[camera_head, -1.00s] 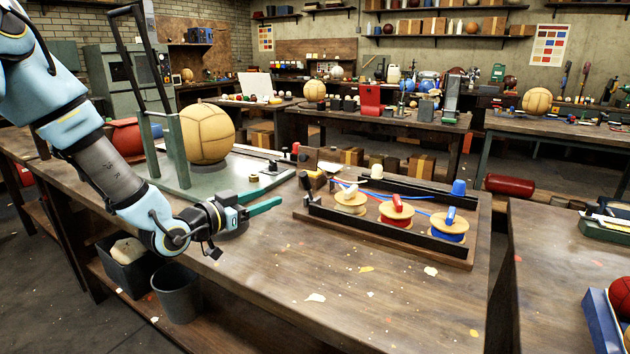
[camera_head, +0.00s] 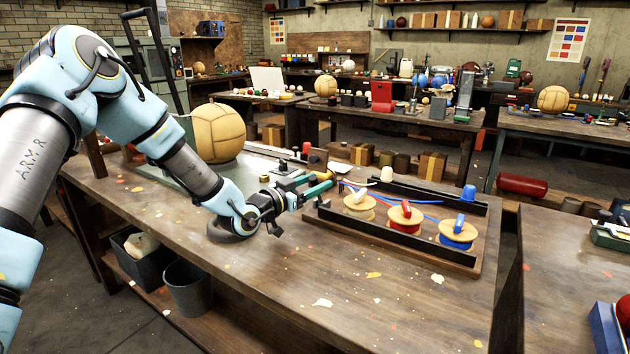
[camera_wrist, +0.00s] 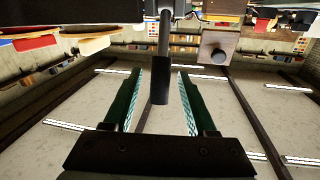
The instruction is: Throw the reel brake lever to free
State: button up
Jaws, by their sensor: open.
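The reel rack (camera_head: 480,262) is a wooden board with dark rails, holding cream (camera_head: 358,206), red (camera_head: 405,219) and blue (camera_head: 458,236) thread reels. My gripper (camera_head: 325,183) is at the rack's left end, its green fingers apart. In the wrist view a lever with a grey rod and black grip (camera_wrist: 160,88) reaches between the two open fingers (camera_wrist: 161,78). Clear gaps show on both sides, so the fingers do not appear to press on it. In the head view I cannot make out the lever behind my gripper, nor its setting.
A tan panelled ball (camera_head: 218,134) sits on a green machine base behind my arm. A brown block with a dark round knob (camera_wrist: 213,55) is close to the lever in the wrist view. The bench front (camera_head: 300,270) is clear except for scraps.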

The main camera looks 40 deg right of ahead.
jog(key=shift+c, duration=0.2)
grip_shut()
dwell(0.3)
dwell(1.0)
